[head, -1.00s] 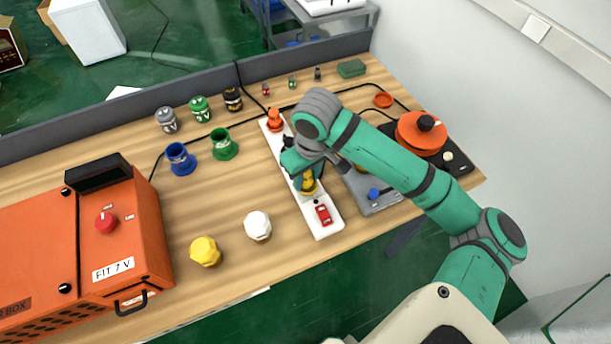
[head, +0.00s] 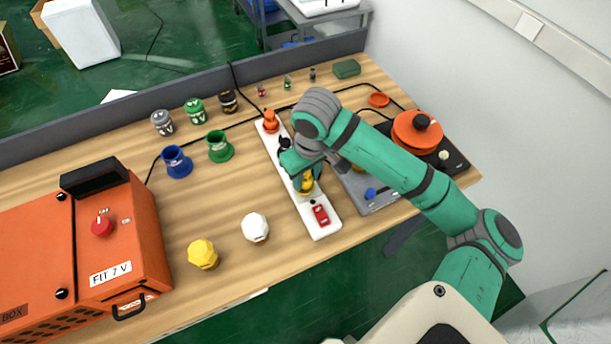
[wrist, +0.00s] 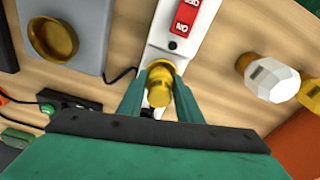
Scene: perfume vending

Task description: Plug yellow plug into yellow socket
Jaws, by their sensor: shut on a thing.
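The yellow plug (wrist: 158,92) is between the two teal fingers of my gripper (wrist: 160,78), which is shut on it. It stands over the white power strip (wrist: 210,28), and a yellow ring shows around its far end. The yellow socket is mostly hidden under the plug, so I cannot tell whether the plug is fully seated. In the head view the yellow plug (head: 307,184) shows partly below my gripper, between the black plug or socket and the red switch (head: 321,215) of the strip.
An orange plug (head: 270,121) is at the strip's far end. A grey device (head: 375,200) stands close to the right of the strip. A white bottle (head: 256,227) and a yellow bottle (head: 203,254) stand to the left, near an orange box (head: 130,235).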

